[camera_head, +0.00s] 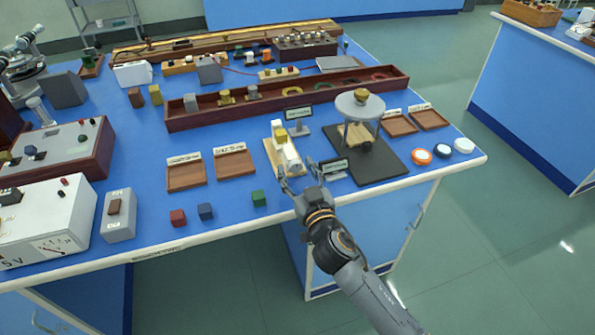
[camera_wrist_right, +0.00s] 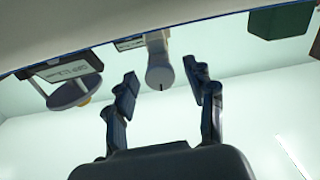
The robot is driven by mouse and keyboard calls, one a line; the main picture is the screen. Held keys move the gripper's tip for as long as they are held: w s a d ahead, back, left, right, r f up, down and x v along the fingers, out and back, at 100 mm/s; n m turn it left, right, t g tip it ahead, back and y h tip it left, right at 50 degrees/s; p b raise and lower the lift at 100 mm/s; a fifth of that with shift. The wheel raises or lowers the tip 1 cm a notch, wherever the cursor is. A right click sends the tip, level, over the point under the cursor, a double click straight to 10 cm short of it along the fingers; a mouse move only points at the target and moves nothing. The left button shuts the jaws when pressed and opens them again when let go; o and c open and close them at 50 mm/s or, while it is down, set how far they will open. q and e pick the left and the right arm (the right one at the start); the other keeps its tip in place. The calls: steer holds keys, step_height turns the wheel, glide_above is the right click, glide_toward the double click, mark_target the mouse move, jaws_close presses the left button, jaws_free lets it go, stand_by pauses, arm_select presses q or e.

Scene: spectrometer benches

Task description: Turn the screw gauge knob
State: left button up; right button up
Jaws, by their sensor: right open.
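The screw gauge (camera_head: 281,137) stands on a pale wooden base near the front edge of the blue bench. Its white cylindrical knob (camera_head: 291,161) points toward the front edge. My right gripper (camera_head: 297,171) is open and empty just in front of the knob, with its fingers pointing at it. In the right wrist view the grey-white knob (camera_wrist_right: 158,65) appears between and beyond the two open fingers (camera_wrist_right: 160,83), apart from both. My left gripper is not in view.
A small label stand (camera_head: 333,167) is close to the right of my gripper. A round-topped stand on a dark base (camera_head: 383,166) is further right. A green cube (camera_head: 259,198) lies to the left, with wooden trays (camera_head: 235,163) behind it.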

jaws_close()
steer(key=shift+n, duration=0.8)
jaws_free()
steer(key=v, duration=1.2)
